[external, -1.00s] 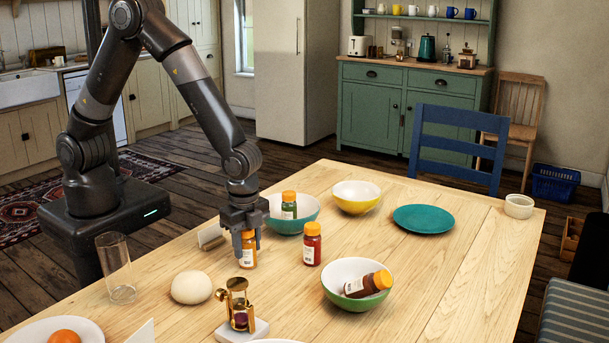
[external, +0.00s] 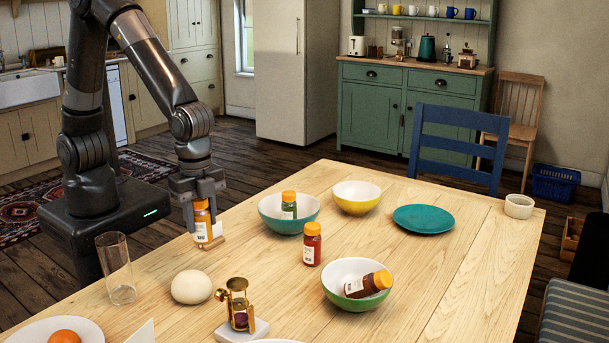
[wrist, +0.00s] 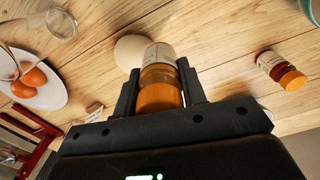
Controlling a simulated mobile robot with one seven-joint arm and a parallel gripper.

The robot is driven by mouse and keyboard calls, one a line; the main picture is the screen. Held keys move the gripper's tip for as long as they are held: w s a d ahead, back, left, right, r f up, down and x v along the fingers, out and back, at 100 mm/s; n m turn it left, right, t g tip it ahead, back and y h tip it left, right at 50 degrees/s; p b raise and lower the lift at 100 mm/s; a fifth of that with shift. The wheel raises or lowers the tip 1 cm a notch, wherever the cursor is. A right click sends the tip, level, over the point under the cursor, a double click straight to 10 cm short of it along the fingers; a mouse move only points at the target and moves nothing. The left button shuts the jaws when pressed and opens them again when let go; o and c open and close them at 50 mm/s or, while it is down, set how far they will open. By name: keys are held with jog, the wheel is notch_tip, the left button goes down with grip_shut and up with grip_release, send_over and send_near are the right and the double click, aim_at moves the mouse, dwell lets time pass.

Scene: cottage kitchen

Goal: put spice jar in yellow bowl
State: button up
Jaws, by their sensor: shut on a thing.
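My gripper (external: 203,200) is shut on a spice jar (external: 201,224) with an orange lid and holds it upright near the table's left edge. The held jar (wrist: 161,75) also shows between the fingers in the wrist view. The yellow bowl (external: 357,208), white inside, stands empty at the back of the table. A red spice jar (external: 312,248) stands upright mid-table; it also shows in the wrist view (wrist: 280,72). A green-filled jar (external: 289,209) is in the teal bowl (external: 270,224). A brown jar (external: 368,284) lies tilted in the green bowl (external: 343,301).
A teal plate (external: 424,219) lies right of the yellow bowl. A pale round object (external: 191,287), a clear glass (external: 117,270) and a gold-framed hourglass-like piece (external: 238,303) stand at the front.

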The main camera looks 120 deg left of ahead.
jog(key=shift+s+d+r, duration=0.2)
jog(key=shift+d+r, duration=0.1)
jog(key=shift+d, duration=0.15)
jog(key=w+a+r+n, duration=0.1)
jog(key=w+a+n, duration=0.1)
jog(key=w+a, duration=0.35)
jog(key=w+a+r+n, duration=0.1)
jog(key=w+a+n, duration=0.15)
jog(key=a, duration=0.55)
jog(key=n, duration=0.7)
send_over(348, 184)
jog(key=w+d, duration=0.2)
jog(key=d, duration=0.2)
notch_tip(348, 184, down, 6)
jog(key=shift+w+d+f, duration=0.1)
jog(key=shift+f, duration=0.85)
jog(key=shift+w+d+f, duration=0.1)
jog(key=shift+f, duration=0.85)
jog(key=shift+f, duration=0.6)
jog(key=o, duration=0.8)
